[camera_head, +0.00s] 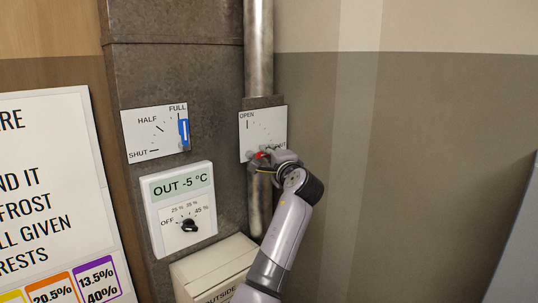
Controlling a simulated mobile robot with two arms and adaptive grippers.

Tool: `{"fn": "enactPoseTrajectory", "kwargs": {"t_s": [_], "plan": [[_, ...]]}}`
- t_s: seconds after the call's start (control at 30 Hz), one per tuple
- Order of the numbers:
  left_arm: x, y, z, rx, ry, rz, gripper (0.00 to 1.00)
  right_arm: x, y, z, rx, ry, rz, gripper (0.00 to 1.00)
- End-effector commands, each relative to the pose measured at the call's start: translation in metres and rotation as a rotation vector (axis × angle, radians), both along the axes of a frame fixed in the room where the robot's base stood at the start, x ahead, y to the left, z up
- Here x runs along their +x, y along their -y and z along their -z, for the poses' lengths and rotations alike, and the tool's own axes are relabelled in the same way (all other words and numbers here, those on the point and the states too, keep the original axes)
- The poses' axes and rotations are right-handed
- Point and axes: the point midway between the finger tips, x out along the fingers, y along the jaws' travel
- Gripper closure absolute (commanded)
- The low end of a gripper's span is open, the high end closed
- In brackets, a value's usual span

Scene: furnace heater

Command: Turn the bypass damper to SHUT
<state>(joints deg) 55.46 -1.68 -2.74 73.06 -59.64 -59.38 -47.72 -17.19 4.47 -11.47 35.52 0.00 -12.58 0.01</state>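The bypass damper has a white plate (262,128) on the pipe, with OPEN at its upper left. A second word at its lower right is partly covered by my gripper. A red handle (262,154) shows at the plate's lower edge, right at the gripper. My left gripper (268,158) is at this handle, and its arm comes up from the bottom of the view. Its fingers are small and overlap the handle, so I cannot tell whether they are shut on it. My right gripper is not in view.
Left of the pipe is another damper plate (153,133) marked FULL, HALF and SHUT, its blue handle (184,132) near FULL. Below it is a dial box (180,211) reading OUT -5 °C. A pale box (214,265) stands below. A notice (45,150) hangs left; the right wall is bare.

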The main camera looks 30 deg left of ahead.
Motion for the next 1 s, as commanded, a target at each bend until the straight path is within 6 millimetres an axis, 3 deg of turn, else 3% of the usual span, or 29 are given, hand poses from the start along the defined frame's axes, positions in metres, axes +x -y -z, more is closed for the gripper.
{"fn": "enactPoseTrajectory", "kwargs": {"t_s": [0.23,0.57,0.77,1.0], "plan": [[0.000,0.000,0.001,-0.002,0.001,0.001,0.67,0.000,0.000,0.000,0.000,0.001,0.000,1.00],[-0.001,0.002,0.000,-0.003,0.003,0.001,0.67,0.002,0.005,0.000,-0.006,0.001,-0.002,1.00],[-0.017,0.019,0.000,-0.004,0.004,0.003,0.67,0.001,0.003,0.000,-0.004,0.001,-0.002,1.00],[-0.054,0.057,0.000,-0.004,0.003,0.004,0.67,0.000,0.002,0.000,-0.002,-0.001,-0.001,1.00]]}}
